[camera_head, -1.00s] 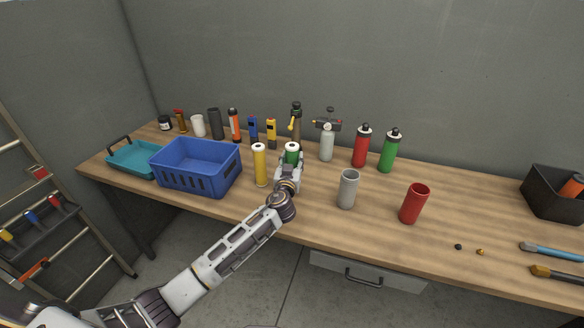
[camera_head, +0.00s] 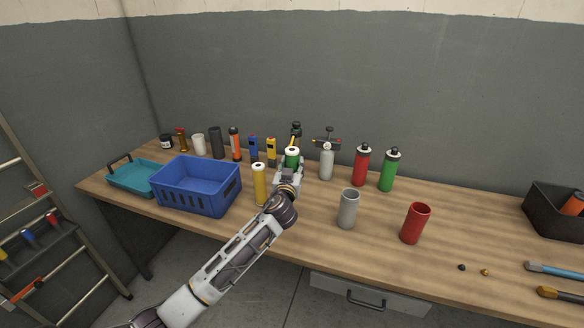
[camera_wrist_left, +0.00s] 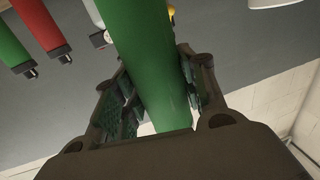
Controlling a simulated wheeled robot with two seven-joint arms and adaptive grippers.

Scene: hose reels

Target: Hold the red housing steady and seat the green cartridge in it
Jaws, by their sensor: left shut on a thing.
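The green cartridge (camera_head: 292,162), with a white top, is held by my left gripper (camera_head: 289,176) near the middle of the table. In the left wrist view the green cylinder (camera_wrist_left: 150,60) runs between both finger pads (camera_wrist_left: 155,100), which close on its sides. Its lower part is hidden by the gripper in the head view. The red housing (camera_head: 413,225) is an open-topped cylinder standing upright on the table, to the right of and apart from my gripper. My right gripper is not in view.
A grey open cylinder (camera_head: 348,210) stands between my left gripper and the red housing. A yellow cartridge (camera_head: 260,186) stands just left of my gripper. Red (camera_head: 360,167) and green (camera_head: 388,171) bottles and a grey spray can (camera_head: 326,163) stand behind. A blue crate (camera_head: 205,205) is at left.

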